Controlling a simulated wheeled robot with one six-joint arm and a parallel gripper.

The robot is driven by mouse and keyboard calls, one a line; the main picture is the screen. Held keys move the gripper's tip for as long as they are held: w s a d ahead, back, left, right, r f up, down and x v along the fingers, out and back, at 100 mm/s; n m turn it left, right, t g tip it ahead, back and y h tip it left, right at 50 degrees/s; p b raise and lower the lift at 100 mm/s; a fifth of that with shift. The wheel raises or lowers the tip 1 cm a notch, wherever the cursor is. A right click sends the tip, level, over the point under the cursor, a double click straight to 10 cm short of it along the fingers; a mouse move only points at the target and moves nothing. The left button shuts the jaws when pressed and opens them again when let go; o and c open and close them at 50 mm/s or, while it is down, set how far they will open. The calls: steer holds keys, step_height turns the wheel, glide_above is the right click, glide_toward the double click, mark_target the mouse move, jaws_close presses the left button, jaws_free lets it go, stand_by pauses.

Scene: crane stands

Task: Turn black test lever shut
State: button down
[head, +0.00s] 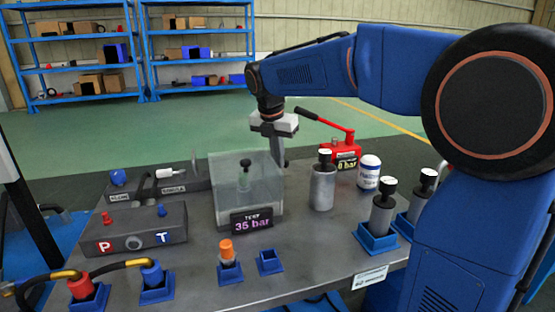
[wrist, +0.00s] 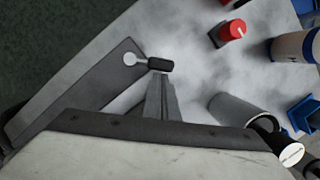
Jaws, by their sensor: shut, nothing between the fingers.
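In the wrist view a short black handle (wrist: 160,65) lies beside a pale round pivot (wrist: 130,58) on a dark grey plate; it looks like the black test lever. My gripper (wrist: 160,80) is shut and empty, its fingertips right at the handle; whether they touch it I cannot tell. In the head view my gripper (head: 281,163) points down behind the clear box (head: 225,190), and I cannot make out the lever there. A display (head: 251,221) on the box reads TEST 35 bar. A black-topped fitting (head: 244,176) stands inside the box.
A red pump (head: 338,150) with a long lever and a 0 bar display stands behind right. Near it are a white bottle (head: 369,172) and a grey cylinder (head: 323,188). A P/T block (head: 135,232) is at left. Blue holders line the bench front.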

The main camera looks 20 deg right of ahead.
steer(key=shift+w+d+n, duration=0.2)
steer(key=shift+d+n, duration=0.45)
steer(key=shift+n, duration=0.15)
steer(key=shift+w+d, duration=0.65)
steer(key=shift+d, duration=0.25)
steer(key=shift+w+d, duration=0.35)
steer(key=shift+w, duration=0.15)
steer(key=shift+w+d, duration=0.1)
steer(key=shift+r, duration=0.1)
